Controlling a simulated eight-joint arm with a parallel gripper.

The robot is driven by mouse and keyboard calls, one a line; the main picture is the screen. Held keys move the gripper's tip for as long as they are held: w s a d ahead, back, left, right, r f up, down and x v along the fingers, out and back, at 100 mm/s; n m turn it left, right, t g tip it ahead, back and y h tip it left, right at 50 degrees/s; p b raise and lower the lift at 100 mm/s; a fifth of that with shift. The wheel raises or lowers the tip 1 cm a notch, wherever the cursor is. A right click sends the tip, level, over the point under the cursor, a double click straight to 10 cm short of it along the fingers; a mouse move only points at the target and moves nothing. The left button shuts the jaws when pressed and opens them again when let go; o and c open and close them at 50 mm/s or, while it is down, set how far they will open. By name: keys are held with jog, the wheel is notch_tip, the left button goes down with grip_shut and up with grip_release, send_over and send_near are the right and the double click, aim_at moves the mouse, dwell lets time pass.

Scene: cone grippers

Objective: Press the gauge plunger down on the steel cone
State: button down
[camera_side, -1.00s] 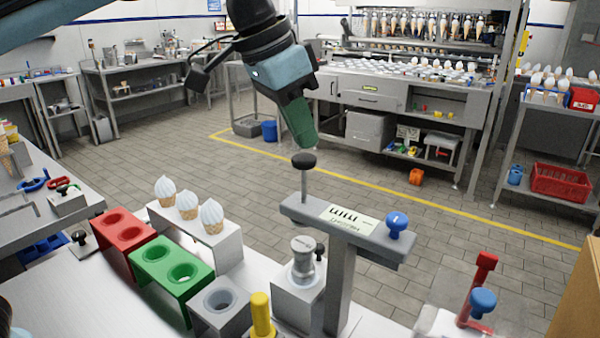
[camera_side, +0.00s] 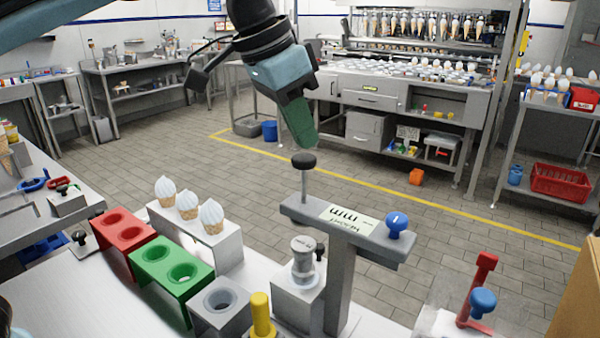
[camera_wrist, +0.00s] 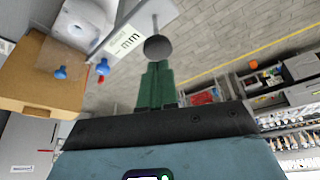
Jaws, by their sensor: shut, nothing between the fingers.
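The gauge plunger (camera_side: 304,161) has a round black knob on a thin steel rod, rising from the left end of the gauge's grey arm (camera_side: 375,250). The steel cone (camera_side: 303,254) stands upright on a grey block under that arm, apart from the rod's visible part. My gripper (camera_side: 304,147) is shut and empty, its green fingers pointing down just above the knob. In the wrist view the fingertips (camera_wrist: 157,64) lie close to the knob (camera_wrist: 158,46); I cannot tell whether they touch it.
A blue knob (camera_side: 397,224) sits on the gauge arm's right end. Red (camera_side: 122,232), green (camera_side: 172,265) and grey (camera_side: 221,302) holders stand left, with a yellow post (camera_side: 261,314) nearby. White-topped cones (camera_side: 188,205) stand behind. A red lever (camera_side: 480,280) is at right.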

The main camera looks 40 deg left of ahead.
aim_at(303, 157)
jog(key=shift+f, duration=2.95)
dwell(0.4)
notch_tip(303, 157, up, 13)
dwell(1.4)
jog(key=shift+a, duration=0.1)
jog(key=s+a+f+n+t, duration=0.1)
jog(key=s+a+f+n, duration=0.1)
jog(key=a+f, duration=0.3)
jog(key=s+a+f+n+t+y, duration=0.1)
jog(key=s+a+f, duration=0.3)
jog(key=f, duration=0.8)
jog(key=s+a+f+n+t+y, duration=0.1)
jog(key=s+a+f+n, duration=0.2)
jog(key=a+f, duration=0.4)
notch_tip(303, 157, down, 3)
jog(key=shift+s+a+r, duration=0.15)
jog(key=shift+s+a, duration=0.15)
jog(key=shift+s, duration=0.3)
